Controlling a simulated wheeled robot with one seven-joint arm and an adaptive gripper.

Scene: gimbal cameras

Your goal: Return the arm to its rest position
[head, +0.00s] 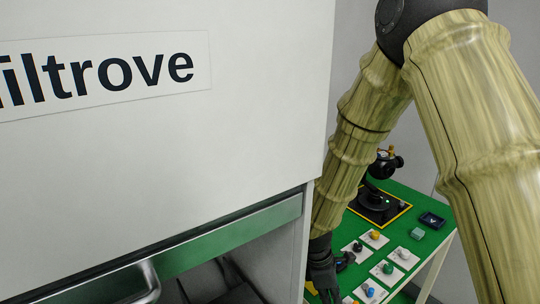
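My arm, with a bamboo-like tan and olive surface, rises from the right side of the head view to a dark joint at the top and bends back down. My gripper (324,280) is the dark part at the lower end, pointing down close beside the cabinet's right edge. Its fingers are small, dark and at the bottom border of the view, so their opening is unclear. I cannot tell whether it holds or touches anything.
A large white cabinet (230,140) with a sign (100,75) reading "iltrove" fills the left. A metal handle (150,280) shows below. Behind my arm, a green table (425,200) bears a black device (378,200), several white cards with coloured pieces, and a small dark box (431,220).

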